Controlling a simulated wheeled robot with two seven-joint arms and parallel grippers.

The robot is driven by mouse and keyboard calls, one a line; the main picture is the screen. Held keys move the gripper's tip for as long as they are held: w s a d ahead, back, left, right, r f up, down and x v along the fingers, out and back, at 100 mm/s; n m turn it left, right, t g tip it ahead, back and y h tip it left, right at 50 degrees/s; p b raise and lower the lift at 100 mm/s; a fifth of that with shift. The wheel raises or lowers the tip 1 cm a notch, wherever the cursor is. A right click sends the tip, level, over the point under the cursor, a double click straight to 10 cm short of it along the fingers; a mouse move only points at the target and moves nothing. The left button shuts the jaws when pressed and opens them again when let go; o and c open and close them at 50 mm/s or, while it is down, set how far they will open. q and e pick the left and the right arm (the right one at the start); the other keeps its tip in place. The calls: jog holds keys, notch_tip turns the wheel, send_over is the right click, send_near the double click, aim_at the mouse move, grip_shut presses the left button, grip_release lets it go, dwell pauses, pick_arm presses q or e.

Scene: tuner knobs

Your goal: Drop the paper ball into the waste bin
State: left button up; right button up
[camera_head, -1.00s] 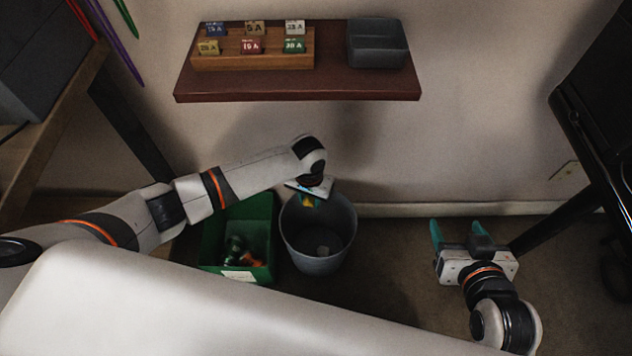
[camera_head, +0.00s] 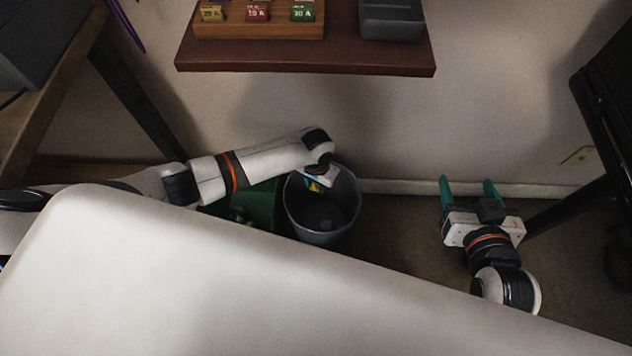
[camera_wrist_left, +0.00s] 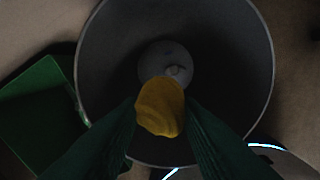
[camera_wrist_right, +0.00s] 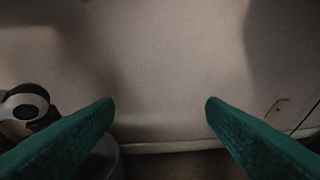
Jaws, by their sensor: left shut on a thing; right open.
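The paper ball (camera_wrist_left: 160,107) is yellow and crumpled. In the left wrist view it sits between the green fingertips of my left gripper (camera_wrist_left: 162,120), which is shut on it. The grey waste bin (camera_wrist_left: 262,75) lies open below the ball, and a small pale object rests on its floor. In the head view my left gripper (camera_head: 316,184) points down at the mouth of the waste bin (camera_head: 324,237), near its back rim; a bit of yellow shows at its tip. My right gripper (camera_head: 467,190) is open and empty to the right of the bin, its green fingers apart.
A green box (camera_head: 262,200) with items in it stands left of the bin, partly hidden by my left arm. A dark red shelf (camera_head: 305,56) with a wooden block rack and a grey tray (camera_head: 392,20) is on the wall above.

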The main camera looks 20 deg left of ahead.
aim_at(316, 190)
pick_arm(q)
notch_tip(316, 190, down, 2)
jog(key=shift+b, duration=1)
jog(key=shift+f+b, duration=0.95)
jog(key=shift+b, duration=0.1)
pick_arm(e)
notch_tip(316, 190, up, 16)
jog(key=s+a+t+y, duration=0.1)
jog(key=t+y, duration=0.3)
jog(key=t, duration=0.8)
jog(key=shift+s+a+f, duration=0.25)
jog(key=shift+a, duration=0.3)
